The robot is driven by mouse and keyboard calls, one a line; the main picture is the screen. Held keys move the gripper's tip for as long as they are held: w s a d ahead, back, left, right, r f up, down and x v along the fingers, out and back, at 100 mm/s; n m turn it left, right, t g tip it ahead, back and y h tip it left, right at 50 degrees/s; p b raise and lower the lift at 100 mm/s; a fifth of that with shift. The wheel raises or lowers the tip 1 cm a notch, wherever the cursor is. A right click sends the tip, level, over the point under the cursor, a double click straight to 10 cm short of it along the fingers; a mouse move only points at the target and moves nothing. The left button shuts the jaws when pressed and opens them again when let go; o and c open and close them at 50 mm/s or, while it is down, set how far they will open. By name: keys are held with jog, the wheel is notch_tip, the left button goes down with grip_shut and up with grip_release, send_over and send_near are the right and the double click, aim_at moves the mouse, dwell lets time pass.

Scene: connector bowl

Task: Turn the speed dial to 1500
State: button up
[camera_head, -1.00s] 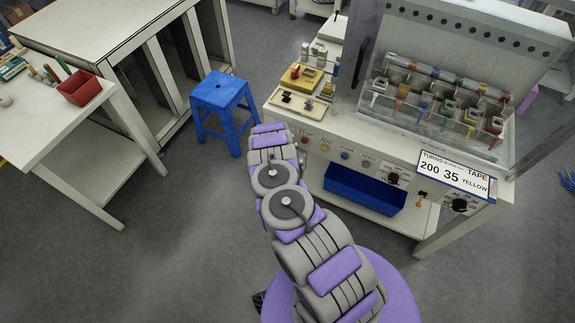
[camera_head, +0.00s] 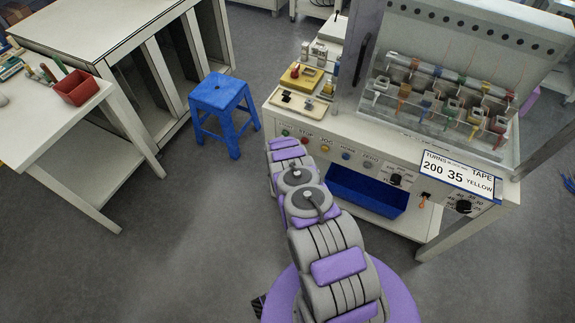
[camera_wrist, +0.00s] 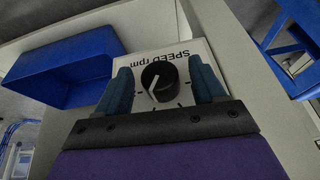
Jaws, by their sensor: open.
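The speed dial (camera_wrist: 159,82) is a round black knob with a white pointer line, on a white plate marked "SPEED rpm", which appears upside down in the wrist view. The pointer slants toward the lower left there. My gripper (camera_wrist: 160,66) is open, with one blue finger on each side of the dial. Gaps show between the fingers and the knob, so it is not gripped. Most of the scale's numbers are hidden or too small to read. In the head view my arm reaches to the machine's left front, and my gripper is hidden.
A blue bin (camera_head: 366,192) sits under the machine's front panel; it also shows in the wrist view (camera_wrist: 65,72). A blue stool (camera_head: 222,94) stands left of my arm. Other black knobs (camera_head: 396,180) and a "200 35 YELLOW" sign (camera_head: 457,174) are further right.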

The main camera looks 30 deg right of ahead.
jog(key=shift+c, duration=0.2)
jog(key=c, duration=1)
jog(key=g+b, duration=0.1)
jog(key=b, duration=0.1)
jog(key=g+h+b, duration=0.1)
jog(key=b, duration=0.1)
jog(key=shift+a+f+n+h+b, duration=0.15)
jog(key=shift+n+h+b, duration=0.15)
jog(key=shift+w, duration=0.1)
jog(key=o, duration=1)
jog(key=shift+o, duration=0.2)
jog(key=p+v, duration=0.5)
jog(key=v, duration=1.2)
jog(key=shift+w+a+r+p, duration=0.15)
jog(key=shift+w+r+p, duration=0.1)
jog(key=shift+p, duration=0.1)
